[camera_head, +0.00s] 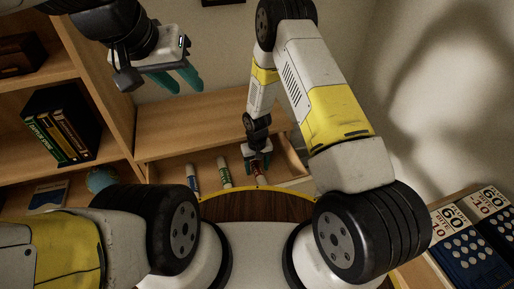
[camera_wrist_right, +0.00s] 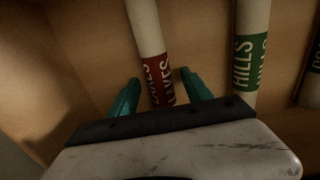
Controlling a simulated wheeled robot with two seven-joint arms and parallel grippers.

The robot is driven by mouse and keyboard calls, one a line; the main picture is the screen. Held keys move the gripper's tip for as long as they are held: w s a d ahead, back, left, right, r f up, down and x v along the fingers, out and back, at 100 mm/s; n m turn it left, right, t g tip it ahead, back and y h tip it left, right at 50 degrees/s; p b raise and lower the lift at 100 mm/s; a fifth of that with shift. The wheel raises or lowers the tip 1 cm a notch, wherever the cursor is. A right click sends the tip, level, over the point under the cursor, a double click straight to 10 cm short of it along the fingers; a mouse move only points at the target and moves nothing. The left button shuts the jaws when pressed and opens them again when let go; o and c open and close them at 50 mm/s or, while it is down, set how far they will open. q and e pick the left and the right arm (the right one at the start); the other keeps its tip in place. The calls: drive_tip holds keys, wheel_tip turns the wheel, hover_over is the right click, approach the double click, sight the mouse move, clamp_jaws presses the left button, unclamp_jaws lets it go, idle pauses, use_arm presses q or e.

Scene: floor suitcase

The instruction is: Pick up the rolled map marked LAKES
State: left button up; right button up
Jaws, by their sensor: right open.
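The rolled map marked LAKES (camera_wrist_right: 160,79), a pale tube with a dark red band, lies in the wooden drawer in the right wrist view. My right gripper (camera_wrist_right: 159,78) is open, with one teal finger on each side of the red band; I cannot tell whether they touch it. In the head view my right gripper (camera_head: 258,158) is low over the drawer and largely covers this map. My left gripper (camera_head: 180,82) is raised at the upper left, empty, its two teal fingers apart.
The HILLS map (camera_wrist_right: 244,62), with a green band, lies close beside LAKES; it also shows in the head view (camera_head: 224,172). Another rolled map (camera_head: 192,177) lies beyond it. The drawer wall is near on the other side. Shelves with books (camera_head: 62,125) stand at left.

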drive_tip(key=shift+f, duration=0.1)
drive_tip(key=shift+c, duration=0.2)
clamp_jaws()
drive_tip(key=shift+a, duration=0.1)
